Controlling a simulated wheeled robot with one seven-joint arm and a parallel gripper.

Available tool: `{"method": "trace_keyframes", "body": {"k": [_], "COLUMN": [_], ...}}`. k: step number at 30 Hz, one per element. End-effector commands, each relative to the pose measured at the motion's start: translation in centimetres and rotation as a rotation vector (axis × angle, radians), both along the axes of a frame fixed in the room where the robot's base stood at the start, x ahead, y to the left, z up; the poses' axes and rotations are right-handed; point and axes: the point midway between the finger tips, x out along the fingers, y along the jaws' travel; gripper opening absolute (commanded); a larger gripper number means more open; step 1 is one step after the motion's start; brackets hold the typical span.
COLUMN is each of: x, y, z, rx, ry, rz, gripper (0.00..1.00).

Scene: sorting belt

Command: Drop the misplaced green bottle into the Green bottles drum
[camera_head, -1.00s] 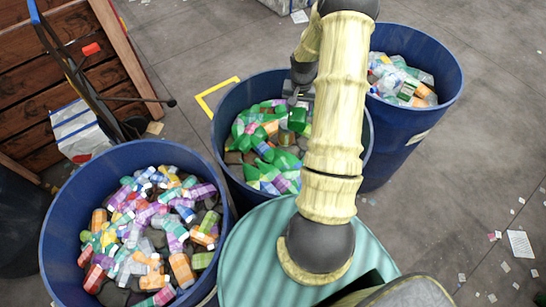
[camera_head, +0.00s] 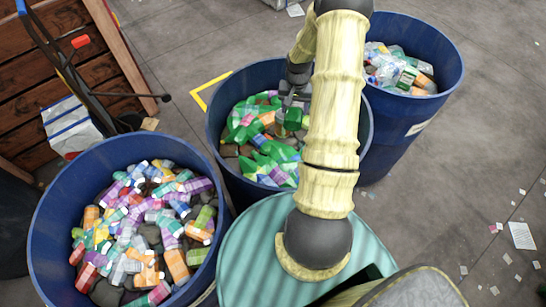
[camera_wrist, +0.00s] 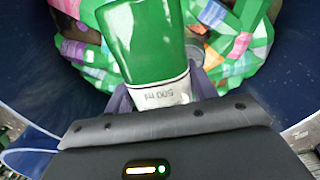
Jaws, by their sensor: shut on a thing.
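Whether the bottle touches the heap is unclear. My arm hides the drum's right part.
A blue drum of mixed coloured bottles (camera_head: 48,215) stands at front left. Another blue drum with clear bottles (camera_head: 425,105) stands at back right. A striped green round lid or top (camera_head: 240,255) is in front. A trolley (camera_head: 75,65) and wooden crate are at left.

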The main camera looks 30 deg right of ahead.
Motion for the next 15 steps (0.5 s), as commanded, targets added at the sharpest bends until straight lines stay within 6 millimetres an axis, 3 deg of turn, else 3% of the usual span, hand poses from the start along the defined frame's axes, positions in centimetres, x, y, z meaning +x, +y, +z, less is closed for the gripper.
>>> {"method": "trace_keyframes", "body": {"k": [10,11,15], "x": [-0.01,-0.01,0.01], "y": [-0.08,-0.08,0.02], "z": [-0.42,-0.42,-0.42], "rx": [0.000,0.000,0.000], "ry": [0.000,0.000,0.000], "rz": [-0.001,-0.001,0.000], "gripper": [0.35,0.58,0.82]}}
